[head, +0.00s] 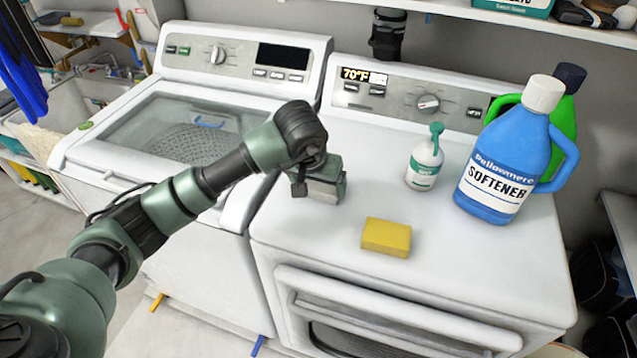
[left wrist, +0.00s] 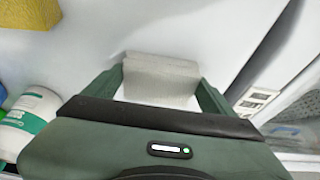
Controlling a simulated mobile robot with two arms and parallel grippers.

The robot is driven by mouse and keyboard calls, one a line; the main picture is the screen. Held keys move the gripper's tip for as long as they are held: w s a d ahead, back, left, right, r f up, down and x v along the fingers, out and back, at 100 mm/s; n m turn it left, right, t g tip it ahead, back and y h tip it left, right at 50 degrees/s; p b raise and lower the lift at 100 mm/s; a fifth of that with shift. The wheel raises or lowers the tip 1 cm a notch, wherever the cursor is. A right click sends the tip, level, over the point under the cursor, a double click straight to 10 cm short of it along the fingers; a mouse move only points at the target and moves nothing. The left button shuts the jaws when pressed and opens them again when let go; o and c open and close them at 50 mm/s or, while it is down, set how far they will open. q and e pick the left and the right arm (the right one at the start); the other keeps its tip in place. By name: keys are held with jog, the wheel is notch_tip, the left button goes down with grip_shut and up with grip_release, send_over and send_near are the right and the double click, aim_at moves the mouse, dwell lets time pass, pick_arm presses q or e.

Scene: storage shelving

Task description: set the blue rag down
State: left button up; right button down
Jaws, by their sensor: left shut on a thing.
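My left gripper (head: 318,188) is over the left part of the dryer top (head: 370,160). It is shut on a pale grey, block-like thing (left wrist: 160,72), which sits between the two green fingers in the left wrist view. This held thing looks grey, not blue. I cannot tell whether it touches the dryer top. A blue cloth (head: 20,80) hangs at the far upper left, well away from my gripper; it is the only blue rag-like thing I see. My right gripper is not in view.
A yellow sponge (head: 386,237), a white bottle with a green cap (head: 425,162) and a blue softener jug (head: 505,160) stand on the dryer. A green jug (head: 565,120) is behind the softener. The washer (head: 190,130) is on the left. The dryer's front left is clear.

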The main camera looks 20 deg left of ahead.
pick_arm(q)
jog(key=o, duration=1.1)
jog(key=shift+o, duration=0.2)
jog(key=shift+r+p, duration=0.15)
jog(key=shift+p, duration=0.15)
jog(key=shift+s+r, duration=0.1)
jog(key=shift+r, duration=0.25)
jog(key=b+v, duration=0.2)
jog(key=v, duration=0.9)
jog(key=shift+s, duration=0.2)
